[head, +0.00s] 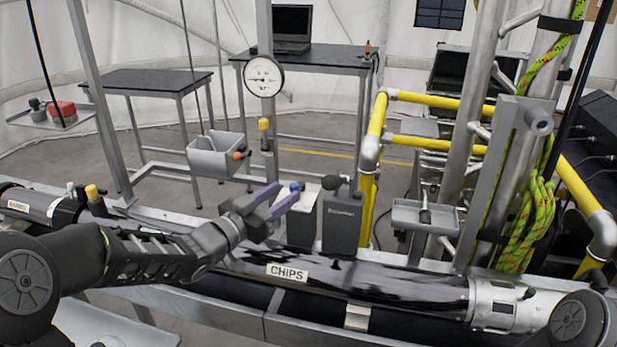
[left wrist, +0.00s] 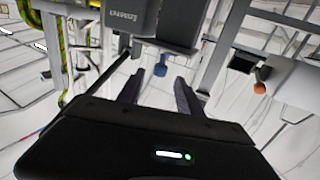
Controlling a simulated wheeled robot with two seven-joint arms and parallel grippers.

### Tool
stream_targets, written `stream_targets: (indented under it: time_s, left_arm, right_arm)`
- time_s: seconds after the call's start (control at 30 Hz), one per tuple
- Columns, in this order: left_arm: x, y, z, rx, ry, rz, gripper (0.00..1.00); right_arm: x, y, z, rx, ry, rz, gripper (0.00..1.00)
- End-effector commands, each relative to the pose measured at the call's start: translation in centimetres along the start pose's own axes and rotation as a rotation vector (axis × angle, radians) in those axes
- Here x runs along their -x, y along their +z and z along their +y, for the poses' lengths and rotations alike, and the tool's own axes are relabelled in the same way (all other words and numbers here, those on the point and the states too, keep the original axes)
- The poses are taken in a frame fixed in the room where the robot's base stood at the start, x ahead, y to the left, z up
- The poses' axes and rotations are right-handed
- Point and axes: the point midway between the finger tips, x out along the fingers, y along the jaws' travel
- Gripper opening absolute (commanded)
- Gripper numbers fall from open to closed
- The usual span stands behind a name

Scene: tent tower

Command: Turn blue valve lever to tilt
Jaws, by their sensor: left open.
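The blue valve lever (head: 295,186) shows as a small blue knob by a white box, just past the fingertips of my left gripper (head: 287,193). In the left wrist view, the blue lever (left wrist: 160,68) appears in line with the gap between the two fingers of my left gripper (left wrist: 159,79). The fingers are apart with nothing between them. I cannot tell whether a finger touches the lever. My right gripper is out of view.
A grey box with a black knob (head: 342,219) stands close right of the lever. A long pipe labelled CHIPS (head: 385,283) runs below. A gauge (head: 264,76), a grey bin (head: 214,154) and yellow pipes (head: 440,101) are behind. A small tray (head: 420,217) hangs to the right.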

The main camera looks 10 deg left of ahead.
Motion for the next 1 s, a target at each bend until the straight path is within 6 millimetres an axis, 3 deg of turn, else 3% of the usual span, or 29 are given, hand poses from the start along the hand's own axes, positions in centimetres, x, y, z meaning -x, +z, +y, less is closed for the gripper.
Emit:
stream_targets:
  time_s: [0.27,0.73,1.0]
  left_arm:
    - [-0.8,-0.1,0.1,0.0,0.002,0.0,0.42]
    - [-7.2,-0.1,0.1,0.0,0.001,0.0,0.42]
    - [-7.8,0.0,0.1,-0.001,0.0,0.0,0.42]
  right_arm:
    - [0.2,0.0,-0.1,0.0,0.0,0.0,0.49]
    - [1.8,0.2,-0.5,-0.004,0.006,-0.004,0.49]
    - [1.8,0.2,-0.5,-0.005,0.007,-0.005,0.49]
